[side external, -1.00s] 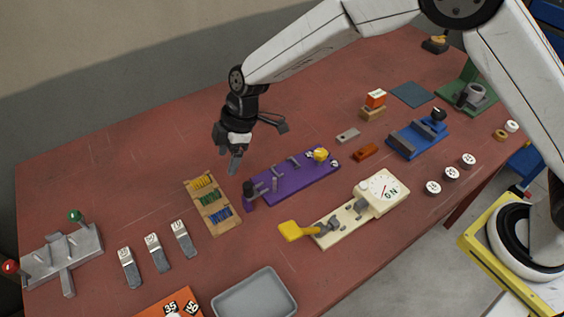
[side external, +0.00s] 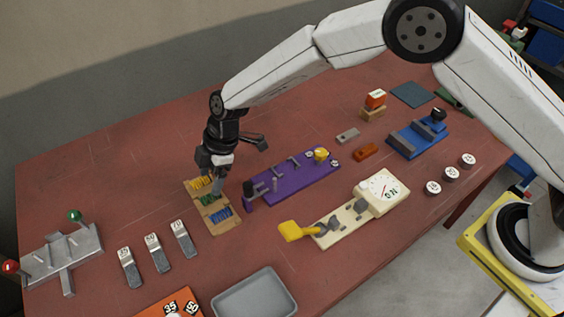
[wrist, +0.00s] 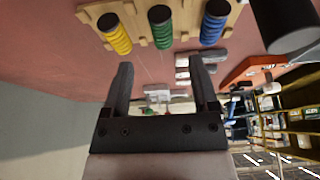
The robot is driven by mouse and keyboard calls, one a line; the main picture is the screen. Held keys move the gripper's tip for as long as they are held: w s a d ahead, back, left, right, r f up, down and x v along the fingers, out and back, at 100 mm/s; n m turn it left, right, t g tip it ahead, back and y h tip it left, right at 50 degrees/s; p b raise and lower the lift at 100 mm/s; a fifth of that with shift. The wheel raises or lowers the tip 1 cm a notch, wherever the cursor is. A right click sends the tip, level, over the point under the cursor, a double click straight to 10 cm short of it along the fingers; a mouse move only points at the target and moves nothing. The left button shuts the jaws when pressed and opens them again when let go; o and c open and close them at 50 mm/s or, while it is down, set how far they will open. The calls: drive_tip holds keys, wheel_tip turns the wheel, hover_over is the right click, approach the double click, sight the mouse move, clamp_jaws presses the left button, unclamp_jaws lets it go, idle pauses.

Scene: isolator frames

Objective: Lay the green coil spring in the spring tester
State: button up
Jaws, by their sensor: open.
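The wooden rack (side external: 228,228) holds a yellow spring (side external: 200,183), the green coil spring (side external: 206,201) and a blue spring (side external: 220,215). My gripper (side external: 216,190) is over the rack, close to the green spring and partly hiding it. In the wrist view the green spring (wrist: 161,30) lies between the yellow and blue ones, beyond the tips of my open, empty gripper (wrist: 163,68). The spring tester (side external: 334,236), cream with a round dial (side external: 383,189) and a yellow handle (side external: 292,231), stands to the right. I see no spring in it.
Several grey numbered pieces (side external: 156,253) lie left of the rack. A grey tray (side external: 254,295) is at the front. Bare red table lies between the rack and the tray.

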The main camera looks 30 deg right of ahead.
sight(207, 196)
drive_tip(key=shift+f, duration=0.1)
drive_tip(key=shift+x, duration=2.5)
drive_tip(key=shift+s, duration=0.15)
clamp_jaws()
